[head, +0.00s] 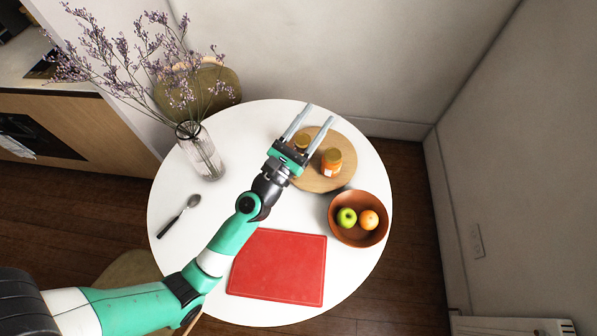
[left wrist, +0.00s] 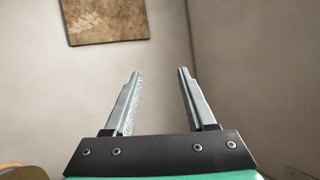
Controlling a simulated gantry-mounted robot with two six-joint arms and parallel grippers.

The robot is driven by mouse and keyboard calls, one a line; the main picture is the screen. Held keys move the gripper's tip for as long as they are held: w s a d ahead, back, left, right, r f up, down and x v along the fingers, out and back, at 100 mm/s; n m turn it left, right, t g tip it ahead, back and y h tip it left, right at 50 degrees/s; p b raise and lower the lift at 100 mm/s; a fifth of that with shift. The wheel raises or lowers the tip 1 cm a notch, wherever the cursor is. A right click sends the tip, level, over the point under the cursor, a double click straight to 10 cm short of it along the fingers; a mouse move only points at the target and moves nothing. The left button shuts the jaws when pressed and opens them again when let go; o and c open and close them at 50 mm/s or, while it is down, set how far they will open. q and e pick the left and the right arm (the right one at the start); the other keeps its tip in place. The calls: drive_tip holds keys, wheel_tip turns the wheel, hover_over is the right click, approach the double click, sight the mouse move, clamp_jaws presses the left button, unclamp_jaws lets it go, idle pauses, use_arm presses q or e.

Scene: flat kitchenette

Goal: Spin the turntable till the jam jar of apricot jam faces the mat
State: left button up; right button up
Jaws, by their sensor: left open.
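The wooden turntable (head: 337,182) lies toward the back right of the round white table. An orange jar with a yellowish lid (head: 331,162) stands on it, right of my left gripper. A second jar (head: 302,141) shows between the fingers, partly hidden; I cannot read which jar holds apricot jam. The red mat (head: 280,268) lies flat at the table's front. My left gripper (head: 320,113) is open and empty, reaching over the turntable's left part; I cannot tell its height. The left wrist view shows its spread fingers (left wrist: 158,75) against bare wall. My right gripper is not in view.
A brown bowl (head: 340,231) with a green apple (head: 346,218) and an orange (head: 368,220) stands just in front of the turntable. A glass vase (head: 203,155) of tall purple stems stands at the back left. A spoon (head: 179,216) lies at the left.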

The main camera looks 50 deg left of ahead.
use_arm(q)
drive_tip(key=s+a+f+n+g+b, duration=0.1)
drive_tip(key=f+b, duration=0.3)
drive_tip(key=f, duration=0.7)
drive_tip(key=s+a+f+g+y+b, duration=0.1)
drive_tip(key=s+f+b, duration=0.3)
drive_tip(key=f, duration=0.8)
drive_tip(key=s+a+f+n+g+b, duration=0.1)
drive_tip(key=f+b, duration=0.4)
drive_tip(key=f, duration=0.6)
drive_tip(key=shift+s+a+f+n+g+y, duration=0.15)
drive_tip(key=shift+s+a+g, duration=0.25)
drive_tip(key=shift+s, duration=0.25)
drive_tip(key=shift+s+a+f+n+g+y, duration=0.15)
drive_tip(key=shift+s+a+g, duration=0.1)
drive_tip(key=shift+s+g, duration=0.3)
drive_tip(key=shift+a+r, duration=0.1)
drive_tip(key=shift+a, duration=0.05)
drive_tip(key=shift+w+r, duration=0.15)
drive_tip(key=shift+r, duration=0.05)
drive_tip(key=b+x, duration=0.1)
drive_tip(key=x, duration=1)
drive_tip(key=shift+w+a+b, duration=0.1)
drive_tip(key=shift+w+b, duration=0.15)
drive_tip(key=shift+b, duration=0.05)
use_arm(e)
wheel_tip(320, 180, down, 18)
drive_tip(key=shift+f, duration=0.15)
use_arm(q)
drive_tip(key=shift+c, duration=0.3)
